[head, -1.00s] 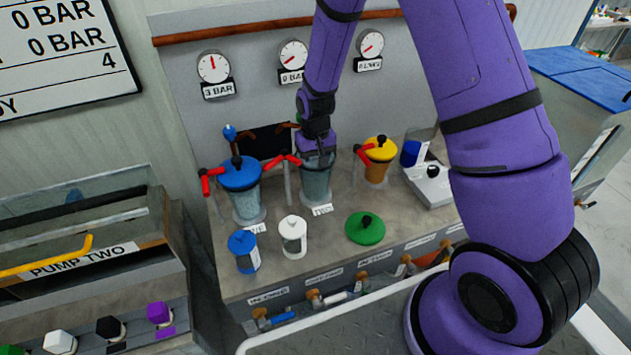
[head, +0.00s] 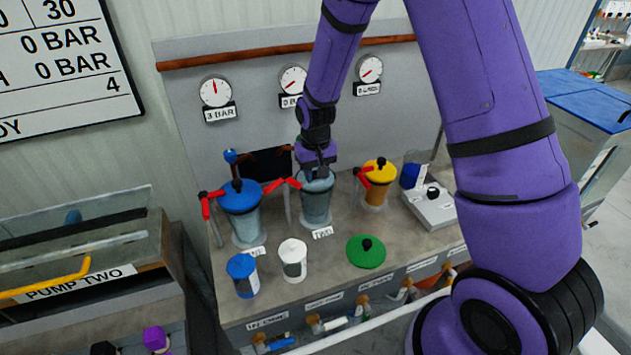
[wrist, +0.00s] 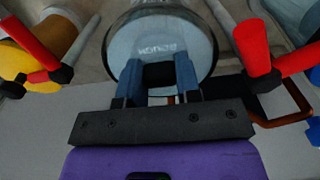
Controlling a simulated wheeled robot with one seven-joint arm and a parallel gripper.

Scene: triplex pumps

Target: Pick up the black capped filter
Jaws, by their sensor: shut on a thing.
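My gripper (head: 317,167) is at the open top of the middle clear housing (head: 316,207), marked TWO. In the wrist view its two blue-grey fingers (wrist: 158,75) are shut on a small black piece, the black cap of the filter (wrist: 159,74). The clear round housing (wrist: 150,25) shows just beyond the fingertips. The filter's body cannot be made out; the cap and housing hide it.
A green lid (head: 366,252) lies on the bench. White-capped (head: 292,261) and blue-capped (head: 242,276) filters stand in front. Blue-lidded (head: 241,198) and yellow-lidded (head: 379,172) housings with red handles flank the middle one. A white box (head: 431,209) stands at right.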

